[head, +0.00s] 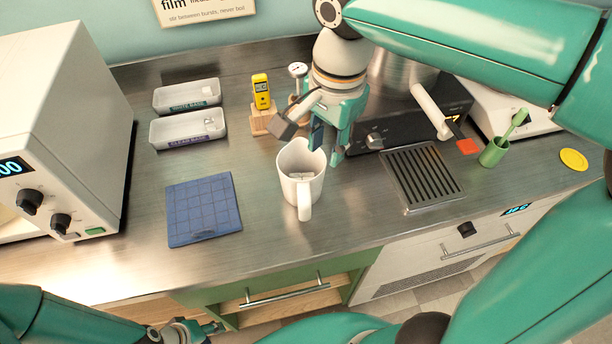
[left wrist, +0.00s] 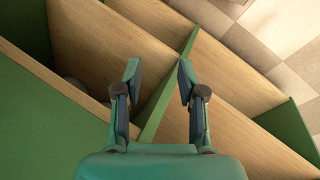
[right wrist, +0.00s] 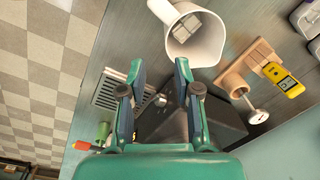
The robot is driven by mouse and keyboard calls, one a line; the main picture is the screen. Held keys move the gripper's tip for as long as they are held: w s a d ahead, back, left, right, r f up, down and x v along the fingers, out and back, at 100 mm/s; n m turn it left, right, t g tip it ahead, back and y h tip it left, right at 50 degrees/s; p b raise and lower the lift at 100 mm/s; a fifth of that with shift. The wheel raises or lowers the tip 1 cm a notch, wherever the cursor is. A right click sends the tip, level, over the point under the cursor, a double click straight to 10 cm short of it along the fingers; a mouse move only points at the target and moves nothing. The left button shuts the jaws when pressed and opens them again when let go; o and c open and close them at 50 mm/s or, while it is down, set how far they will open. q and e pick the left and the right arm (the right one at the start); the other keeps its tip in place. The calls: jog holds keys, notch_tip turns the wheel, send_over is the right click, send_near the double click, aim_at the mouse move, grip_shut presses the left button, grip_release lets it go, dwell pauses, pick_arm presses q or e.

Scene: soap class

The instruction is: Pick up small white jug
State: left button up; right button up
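The small white jug (head: 302,160) stands upright on the steel counter, its handle towards the front edge. Pale blocks show inside it. The right wrist view shows the jug (right wrist: 205,48) just beyond my fingertips. My right gripper (head: 328,146) is open and empty, pointing down just behind and right of the jug's rim; whether it touches the jug cannot be told. Its two fingers stand apart in the right wrist view (right wrist: 160,72). My left gripper (head: 206,328) is low in front of the counter, open and empty in the left wrist view (left wrist: 158,70), over open wooden drawers.
A blue gridded mat (head: 204,209) lies left of the jug. Two labelled white trays (head: 187,127) and a yellow meter (head: 261,91) on a wooden stand are behind. A black heater (head: 375,141), a drain grate (head: 421,176) and a green cup (head: 494,152) stand to the right.

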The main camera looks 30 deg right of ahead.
aim_at(302, 183)
jog(key=shift+w+f+b, duration=0.15)
jog(key=shift+w+f, duration=0.1)
jog(key=shift+f, duration=1.95)
jog(key=shift+w+f+b, duration=0.15)
jog(key=shift+w+f, duration=0.15)
jog(key=shift+f, duration=1.85)
jog(key=shift+w+f+b, duration=0.15)
jog(key=shift+w+f, duration=0.1)
jog(key=shift+f, duration=1.95)
jog(key=shift+c, duration=0.5)
grip_shut()
